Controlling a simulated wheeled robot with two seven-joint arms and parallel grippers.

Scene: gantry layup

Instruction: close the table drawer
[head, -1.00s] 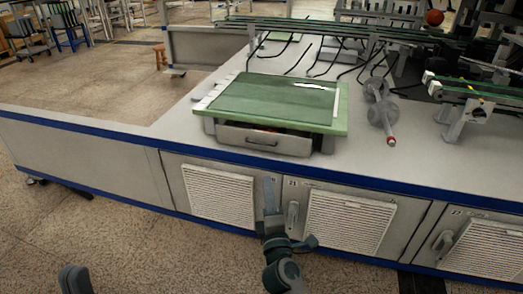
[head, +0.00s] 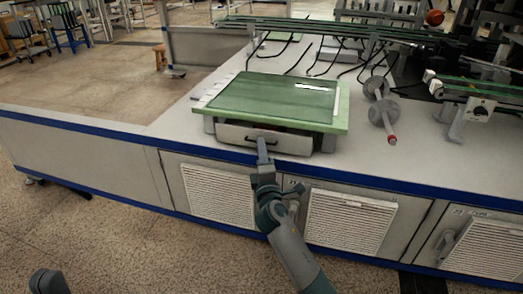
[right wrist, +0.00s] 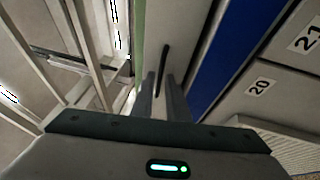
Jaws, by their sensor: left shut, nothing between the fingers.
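The table drawer (head: 283,143) is a grey box front with a dark handle (head: 262,141), under a green-topped unit (head: 275,103) on the bench. A dark gap with something reddish shows behind the top of its front, so it stands a little open. My right gripper (head: 262,143) is at the drawer front by the handle. In the right wrist view, its two fingers (right wrist: 161,88) are narrowly apart with the handle (right wrist: 163,66) in line with the gap; contact cannot be told. My left gripper (head: 48,283) is shut and empty at the bottom left edge, mostly cut off.
The bench (head: 440,165) has a blue edge and numbered, vented cabinet doors below. A grey part with round discs (head: 384,113) lies right of the green-topped unit. Rails and cables stand behind.

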